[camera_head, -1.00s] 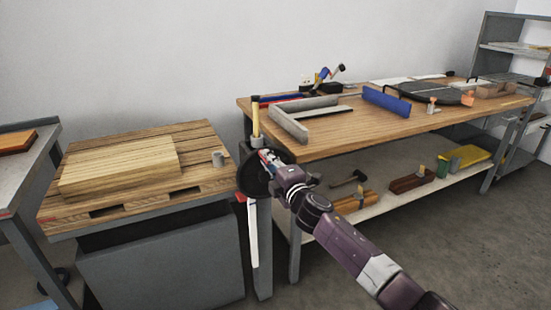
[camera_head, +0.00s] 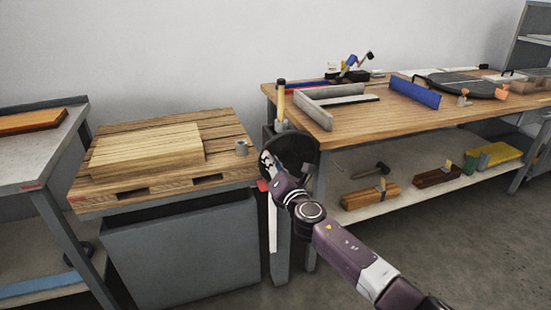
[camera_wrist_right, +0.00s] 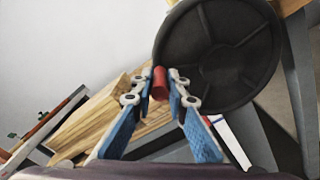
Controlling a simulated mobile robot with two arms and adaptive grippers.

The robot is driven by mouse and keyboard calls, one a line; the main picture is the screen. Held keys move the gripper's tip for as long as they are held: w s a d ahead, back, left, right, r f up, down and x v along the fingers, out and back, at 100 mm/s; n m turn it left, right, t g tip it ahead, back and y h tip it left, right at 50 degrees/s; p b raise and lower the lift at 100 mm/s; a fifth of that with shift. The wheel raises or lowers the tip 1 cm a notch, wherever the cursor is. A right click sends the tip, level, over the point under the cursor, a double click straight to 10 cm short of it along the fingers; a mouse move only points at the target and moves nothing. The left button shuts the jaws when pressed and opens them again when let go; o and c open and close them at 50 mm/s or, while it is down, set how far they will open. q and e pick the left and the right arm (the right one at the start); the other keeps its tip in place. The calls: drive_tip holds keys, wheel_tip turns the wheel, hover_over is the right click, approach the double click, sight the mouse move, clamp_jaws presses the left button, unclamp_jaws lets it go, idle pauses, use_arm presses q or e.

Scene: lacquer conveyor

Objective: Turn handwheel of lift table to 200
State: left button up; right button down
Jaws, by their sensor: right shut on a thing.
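The black handwheel (camera_head: 302,146) sits on a grey post (camera_head: 282,235) between the wood-topped table and the workbench. It also shows in the right wrist view (camera_wrist_right: 222,88), with a dark rim and spokes. My right gripper (camera_head: 266,162) is at the left side of the wheel. In the right wrist view my right gripper (camera_wrist_right: 160,86) has its blue-and-white fingers shut on the red handle knob (camera_wrist_right: 160,84) at the wheel's rim. A white strip with a red mark (camera_head: 263,185) on the post shows no readable number. My left gripper is not in view.
A wood-topped table (camera_head: 225,130) with a light wooden block (camera_head: 150,150) and a small grey cylinder (camera_head: 241,147) stands left of the wheel. A workbench (camera_head: 370,125) with tools stands right. A grey table (camera_head: 30,165) is far left. Bare floor lies in front.

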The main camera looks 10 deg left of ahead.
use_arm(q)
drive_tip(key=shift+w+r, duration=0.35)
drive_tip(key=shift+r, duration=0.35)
use_arm(e)
drive_tip(key=shift+s+a+f+n, duration=0.15)
drive_tip(key=shift+a+f+n, duration=0.15)
drive_tip(key=shift+f+n, duration=0.4)
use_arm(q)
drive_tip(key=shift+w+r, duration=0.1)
use_arm(e)
drive_tip(key=shift+r, duration=0.1)
drive_tip(key=c, duration=1.9)
unclamp_jaws()
drive_tip(key=shift+d, duration=0.1)
drive_tip(key=shift+v, duration=0.85)
drive_tip(key=v, duration=1)
drive_tip(key=shift+s, duration=0.15)
